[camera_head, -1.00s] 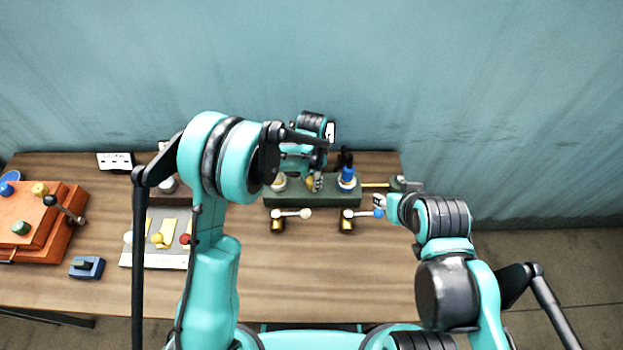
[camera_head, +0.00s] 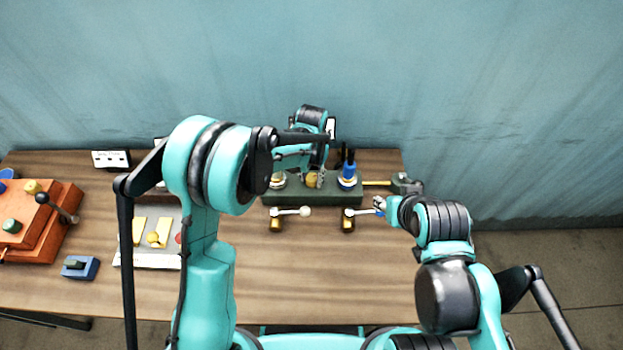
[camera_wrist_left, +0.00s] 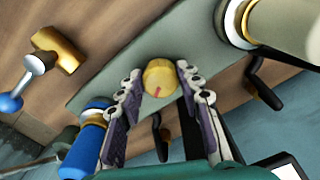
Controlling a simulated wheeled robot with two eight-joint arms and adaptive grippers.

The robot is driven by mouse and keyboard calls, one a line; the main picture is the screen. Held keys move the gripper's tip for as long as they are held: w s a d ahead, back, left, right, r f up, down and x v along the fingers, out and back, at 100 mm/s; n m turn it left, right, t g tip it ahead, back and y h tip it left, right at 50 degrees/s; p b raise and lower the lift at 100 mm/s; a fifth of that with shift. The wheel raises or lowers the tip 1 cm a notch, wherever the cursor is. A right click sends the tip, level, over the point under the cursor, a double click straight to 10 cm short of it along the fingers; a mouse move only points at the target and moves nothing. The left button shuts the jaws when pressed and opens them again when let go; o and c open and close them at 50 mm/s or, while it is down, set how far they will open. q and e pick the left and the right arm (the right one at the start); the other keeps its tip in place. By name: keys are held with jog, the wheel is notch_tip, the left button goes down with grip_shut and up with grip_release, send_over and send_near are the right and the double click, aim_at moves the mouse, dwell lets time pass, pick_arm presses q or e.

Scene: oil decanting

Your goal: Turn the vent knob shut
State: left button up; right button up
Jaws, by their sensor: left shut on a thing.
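The vent knob, a round yellow knob with a red mark on its face (camera_wrist_left: 159,76), sits on the green block (camera_head: 340,197). It also shows in the head view (camera_head: 312,180), partly hidden by my left gripper. In the left wrist view the fingertips of my left gripper (camera_wrist_left: 159,80) lie on both sides of the knob, shut on it. That gripper (camera_head: 319,172) comes down on the block from behind in the head view. My right gripper (camera_head: 381,206) is at the blue-tipped lever of the right brass valve (camera_head: 348,222); its fingers are too small to read.
A blue cylinder with a brass ring (camera_wrist_left: 85,145) stands close beside my left fingers. A pale cylinder (camera_wrist_left: 290,25) is on the other side. Another brass valve with a white-tipped lever (camera_head: 277,223) stands in front of the block. The front middle of the table (camera_head: 300,275) is clear.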

aim_at(312, 178)
pick_arm(q)
jog(key=n+b, duration=0.2)
jog(key=n, duration=0.4)
jog(key=n+b, duration=0.1)
jog(key=n, duration=0.4)
jog(key=shift+d+n, duration=0.15)
jog(key=shift+n, duration=0.25)
dwell(0.3)
jog(key=o, duration=1.2)
jog(key=shift+c, duration=0.2)
notch_tip(312, 178, up, 12)
